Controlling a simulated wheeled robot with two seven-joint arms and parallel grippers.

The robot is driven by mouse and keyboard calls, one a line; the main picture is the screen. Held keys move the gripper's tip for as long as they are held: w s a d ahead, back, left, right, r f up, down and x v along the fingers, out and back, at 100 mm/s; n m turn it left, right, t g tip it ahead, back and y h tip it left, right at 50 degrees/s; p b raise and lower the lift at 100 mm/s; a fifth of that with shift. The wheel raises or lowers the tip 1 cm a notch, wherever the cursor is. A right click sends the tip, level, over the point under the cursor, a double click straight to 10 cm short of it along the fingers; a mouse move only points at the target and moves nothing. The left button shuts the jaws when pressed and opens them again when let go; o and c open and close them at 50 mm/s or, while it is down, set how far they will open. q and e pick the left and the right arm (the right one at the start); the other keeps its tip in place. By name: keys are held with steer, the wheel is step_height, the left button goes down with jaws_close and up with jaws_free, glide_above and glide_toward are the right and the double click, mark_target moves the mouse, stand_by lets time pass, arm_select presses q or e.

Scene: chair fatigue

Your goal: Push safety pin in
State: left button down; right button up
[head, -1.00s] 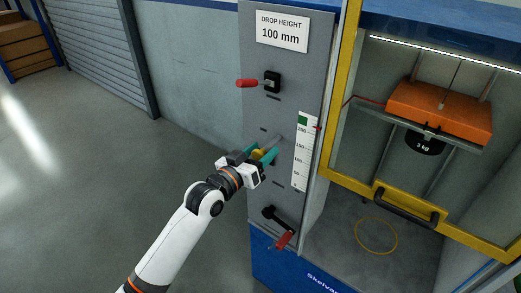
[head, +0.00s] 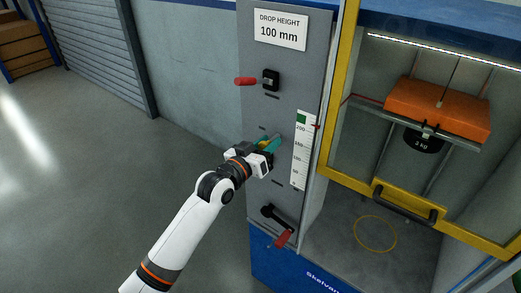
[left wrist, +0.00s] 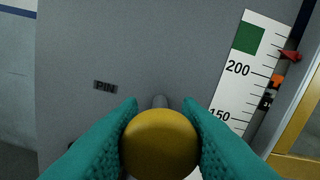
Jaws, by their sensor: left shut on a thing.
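The safety pin has a round yellow knob (left wrist: 160,145) and a grey shaft (left wrist: 160,102) running toward the grey panel. The shaft also shows in the head view (head: 276,139), in front of the panel. My left gripper (head: 267,147) has its teal fingers shut on the knob, one on each side. In the left wrist view the knob hides most of the shaft, and I cannot tell how deep the pin sits. A "PIN" label (left wrist: 105,87) is on the panel to the left of the shaft. My right gripper is not in view.
A red-handled lever (head: 248,82) sticks out above the pin, and a crank with a red grip (head: 282,239) is below. A white scale (head: 301,150) is to the right. A yellow-framed door (head: 345,110) encloses an orange block (head: 438,108). Floor at left is clear.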

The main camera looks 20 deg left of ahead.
arm_select(q)
steer(key=shift+w+d, duration=0.1)
steer(key=shift+w, duration=0.2)
steer(key=c, duration=1)
jaws_free()
steer(key=shift+c, duration=0.2)
steer(key=shift+s, duration=0.15)
steer(key=b+v, duration=0.2)
steer(key=v, duration=1)
steer(key=shift+c, duration=0.3)
